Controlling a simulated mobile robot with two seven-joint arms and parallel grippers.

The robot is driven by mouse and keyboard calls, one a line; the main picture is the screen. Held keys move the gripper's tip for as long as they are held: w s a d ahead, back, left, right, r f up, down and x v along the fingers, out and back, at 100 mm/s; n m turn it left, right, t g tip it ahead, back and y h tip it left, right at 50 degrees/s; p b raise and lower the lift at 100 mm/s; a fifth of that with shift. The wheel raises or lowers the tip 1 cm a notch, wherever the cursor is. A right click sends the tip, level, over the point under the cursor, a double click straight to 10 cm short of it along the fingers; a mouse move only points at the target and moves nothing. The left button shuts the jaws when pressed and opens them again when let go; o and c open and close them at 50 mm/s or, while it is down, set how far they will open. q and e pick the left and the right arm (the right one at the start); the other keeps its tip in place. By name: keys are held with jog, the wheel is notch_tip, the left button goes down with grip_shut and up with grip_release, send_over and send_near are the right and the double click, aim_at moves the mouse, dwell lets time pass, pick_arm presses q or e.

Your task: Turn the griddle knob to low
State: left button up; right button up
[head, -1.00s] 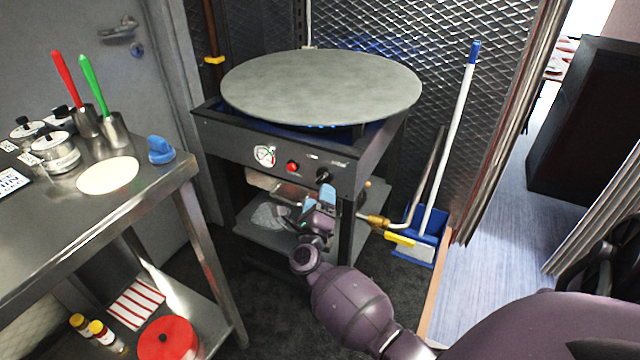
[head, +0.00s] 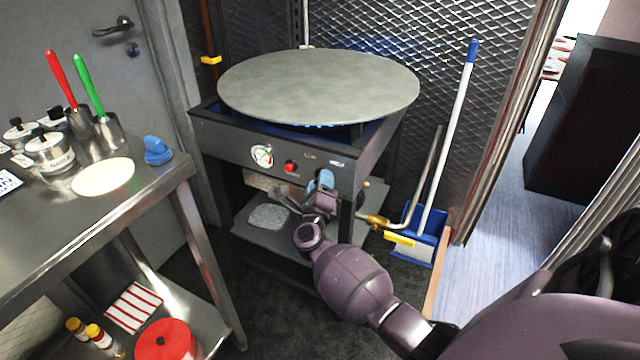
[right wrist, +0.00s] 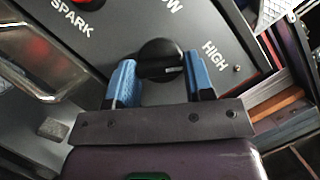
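The griddle is a round grey plate (head: 318,85) on a dark stand with a front control panel (head: 222,131). Its black knob (right wrist: 158,50) shows in the right wrist view, below the partly cut-off "LOW" label and left of "HIGH". My right gripper (head: 322,181) is at the right part of the panel. In the right wrist view its blue fingers (right wrist: 160,75) stand apart on either side of the knob; I cannot tell whether they touch it. In the head view the gripper hides the knob. My left gripper is not in view.
A red button (head: 291,167) and a round gauge (head: 262,155) sit left on the panel. A brass-fitted pipe (head: 378,221) and a blue dustpan (head: 425,246) stand at right. A steel table (head: 60,235) stands at left.

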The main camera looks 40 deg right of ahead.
jog(key=shift+c, duration=1.1)
jog(key=shift+r+n+y+p, duration=0.35)
jog(key=shift+n+p, duration=0.25)
jog(key=shift+p, duration=0.2)
pick_arm(q)
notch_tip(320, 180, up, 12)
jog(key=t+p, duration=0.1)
jog(key=p, duration=1.1)
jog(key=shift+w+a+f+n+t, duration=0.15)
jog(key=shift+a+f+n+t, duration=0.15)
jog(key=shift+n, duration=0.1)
pick_arm(e)
jog(key=shift+r+n+g+y, duration=0.1)
jog(key=shift+n+g+y, duration=0.45)
jog(key=shift+n, duration=1.4)
jog(key=shift+r+n+g+y, duration=0.1)
jog(key=shift+n+g+y, duration=0.45)
jog(key=shift+n, duration=1.45)
jog(key=shift+n+g+y, duration=0.5)
jog(key=shift+n+y, duration=0.05)
jog(key=shift+n, duration=1.4)
pick_arm(q)
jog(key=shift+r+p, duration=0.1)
jog(key=shift+p, duration=0.2)
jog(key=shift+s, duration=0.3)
pick_arm(e)
jog(key=shift+f, duration=0.1)
